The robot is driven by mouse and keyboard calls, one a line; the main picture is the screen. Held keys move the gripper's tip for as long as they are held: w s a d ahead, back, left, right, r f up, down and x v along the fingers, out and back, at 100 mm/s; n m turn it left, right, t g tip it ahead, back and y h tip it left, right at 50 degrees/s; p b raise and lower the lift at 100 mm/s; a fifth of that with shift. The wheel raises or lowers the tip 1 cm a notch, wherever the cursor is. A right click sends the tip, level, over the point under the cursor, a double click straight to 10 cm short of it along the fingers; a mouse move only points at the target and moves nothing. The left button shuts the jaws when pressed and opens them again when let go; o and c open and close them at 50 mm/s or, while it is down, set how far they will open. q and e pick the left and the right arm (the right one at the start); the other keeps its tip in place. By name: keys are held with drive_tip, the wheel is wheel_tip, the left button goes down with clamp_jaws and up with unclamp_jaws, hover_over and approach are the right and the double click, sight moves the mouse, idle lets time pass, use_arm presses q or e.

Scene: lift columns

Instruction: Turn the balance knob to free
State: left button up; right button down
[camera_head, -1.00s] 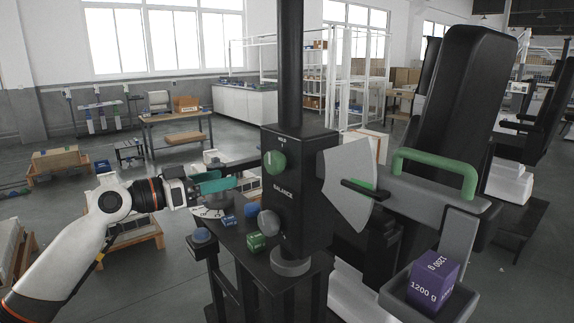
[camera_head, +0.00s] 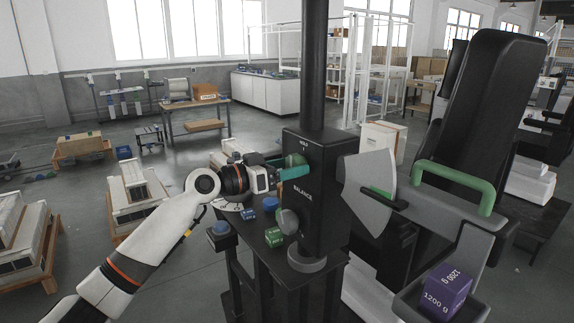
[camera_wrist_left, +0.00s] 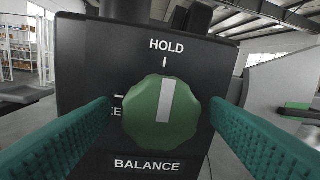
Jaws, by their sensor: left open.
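The green balance knob (camera_wrist_left: 150,113) sits on the front of a black box (camera_head: 318,200), between the words HOLD above and BALANCE below. Its white pointer stripe stands nearly upright, toward the HOLD mark. A second mark is at the knob's left; its label is mostly hidden by a finger, with only "EE" readable. My left gripper (camera_head: 291,172) is open, with its teal fingers on either side of the knob in the left wrist view. I cannot tell whether they touch it. In the head view the gripper partly covers the knob (camera_head: 296,159). My right gripper is not in view.
A purple 1200 g block (camera_head: 446,292) sits in a tray at right. A grey fan-shaped plate (camera_head: 370,185) projects right of the box.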

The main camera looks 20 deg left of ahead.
use_arm(q)
drive_tip(key=c, duration=1)
